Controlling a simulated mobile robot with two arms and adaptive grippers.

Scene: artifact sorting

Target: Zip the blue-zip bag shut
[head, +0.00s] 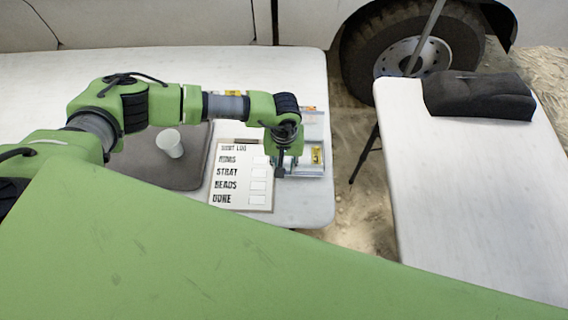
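My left arm reaches in from the left. Its gripper (281,168) points down at the right end of the white table, just past the clipboard's right edge. Whether its fingers are open or shut cannot be made out. Pale bags lie beside and partly behind it: one farther back (314,126) and one nearer (313,168) with a yellow label. The arm covers part of them. I cannot make out a blue zip or which bag has it. My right gripper is not in view.
A white cup (170,144) stands on a grey mat (181,178). A second white table (463,190) on the right holds a dark bag (478,97). A gap separates the tables.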

